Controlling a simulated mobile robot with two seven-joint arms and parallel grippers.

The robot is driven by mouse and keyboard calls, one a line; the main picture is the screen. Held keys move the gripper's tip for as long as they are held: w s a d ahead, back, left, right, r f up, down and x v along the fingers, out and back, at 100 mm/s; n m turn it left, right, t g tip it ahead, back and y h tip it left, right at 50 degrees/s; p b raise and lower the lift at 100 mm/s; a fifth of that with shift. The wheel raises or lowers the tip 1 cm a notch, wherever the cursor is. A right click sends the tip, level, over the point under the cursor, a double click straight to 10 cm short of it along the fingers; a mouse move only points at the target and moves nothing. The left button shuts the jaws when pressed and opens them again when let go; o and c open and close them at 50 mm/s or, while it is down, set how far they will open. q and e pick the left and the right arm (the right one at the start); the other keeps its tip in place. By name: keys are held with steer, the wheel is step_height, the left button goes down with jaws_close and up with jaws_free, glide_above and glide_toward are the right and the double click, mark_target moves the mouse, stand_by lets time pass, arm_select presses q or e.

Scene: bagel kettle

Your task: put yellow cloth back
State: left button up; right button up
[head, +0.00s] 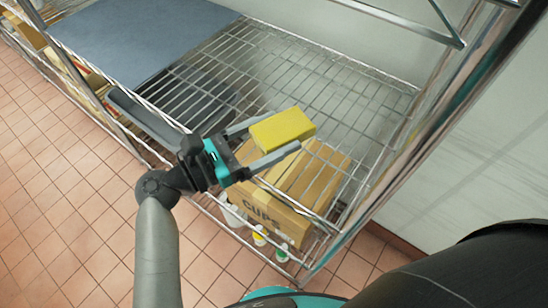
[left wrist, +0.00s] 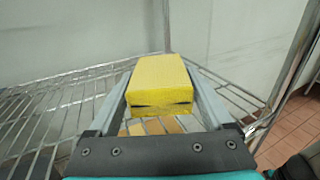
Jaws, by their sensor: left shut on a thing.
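The yellow cloth (head: 282,129) is a folded, block-shaped bundle. My left gripper (head: 275,137) is shut on it, with one finger on each side. In the head view the cloth is over the right part of the wire shelf (head: 318,74); I cannot tell whether it touches the wires. In the left wrist view the cloth (left wrist: 158,82) sits between the two fingers (left wrist: 160,95), with a dark gap between its folded layers. My right gripper does not show.
A blue-grey board (head: 135,35) lies on the shelf's far left. A cardboard box marked CUPS (head: 265,207) and several small bottles (head: 259,236) stand below the shelf wires. A metal post (head: 425,105) and a wall (head: 480,150) bound the right side. Bare wires surround the cloth.

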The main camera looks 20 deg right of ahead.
arm_select(q)
step_height(320, 180, down, 2)
steer(key=shift+f, duration=0.15)
step_height(320, 180, down, 4)
steer(key=shift+f+b, duration=0.25)
steer(key=shift+b, duration=0.65)
steer(key=o, duration=1.3)
steer(key=shift+c, duration=0.2)
steer(key=v, duration=1.2)
steer(key=shift+r, duration=0.1)
